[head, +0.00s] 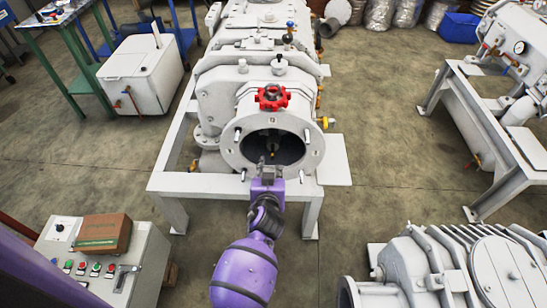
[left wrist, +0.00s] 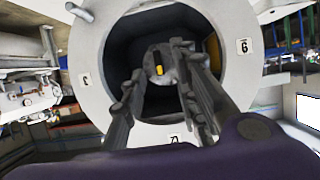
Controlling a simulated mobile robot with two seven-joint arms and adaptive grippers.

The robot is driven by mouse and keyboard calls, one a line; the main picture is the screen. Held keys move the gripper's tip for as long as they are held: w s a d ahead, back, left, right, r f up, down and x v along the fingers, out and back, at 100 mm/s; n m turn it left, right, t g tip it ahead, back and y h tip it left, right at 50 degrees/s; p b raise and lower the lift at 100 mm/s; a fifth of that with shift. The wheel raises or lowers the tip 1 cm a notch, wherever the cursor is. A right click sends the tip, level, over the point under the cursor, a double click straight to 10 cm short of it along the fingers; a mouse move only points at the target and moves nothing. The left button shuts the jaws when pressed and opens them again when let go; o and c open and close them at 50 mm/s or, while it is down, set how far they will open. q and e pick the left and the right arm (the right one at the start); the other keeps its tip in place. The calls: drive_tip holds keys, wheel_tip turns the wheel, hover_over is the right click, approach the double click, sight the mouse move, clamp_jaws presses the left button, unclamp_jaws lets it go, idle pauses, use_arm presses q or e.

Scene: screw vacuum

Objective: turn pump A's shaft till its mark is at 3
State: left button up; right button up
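The pump (head: 265,75) in the middle of the head view has a round flange (head: 234,150) with a dark opening. Inside is the shaft (left wrist: 150,58), a grey end with a yellow mark (left wrist: 157,69) that lies below centre in the left wrist view. My left gripper (head: 268,164) is at the lower edge of the opening. Its fingers (left wrist: 158,62) are spread apart with the shaft visible between them, touching not clear. My right gripper is not in view.
A control box (head: 130,262) with buttons and a brown carton (head: 104,234) stands at lower left. Another pump (head: 440,265) is at lower right, one more on a stand (head: 495,150) at right. Floor between is open.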

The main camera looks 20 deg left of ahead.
sight(272, 155)
use_arm(q)
drive_tip(key=w, duration=0.4)
drive_tip(key=shift+w+a+f, duration=0.2)
drive_tip(key=shift+a+f, duration=0.15)
drive_tip(key=x, duration=0.3)
drive_tip(key=shift+w+f+b, duration=0.1)
drive_tip(key=shift+w+b, duration=0.05)
drive_tip(key=shift+b, duration=0.2)
drive_tip(key=shift+w+a, duration=0.2)
drive_tip(key=shift+w, duration=0.1)
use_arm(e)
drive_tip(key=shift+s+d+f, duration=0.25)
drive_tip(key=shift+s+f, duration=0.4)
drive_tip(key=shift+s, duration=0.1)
use_arm(q)
clamp_jaws()
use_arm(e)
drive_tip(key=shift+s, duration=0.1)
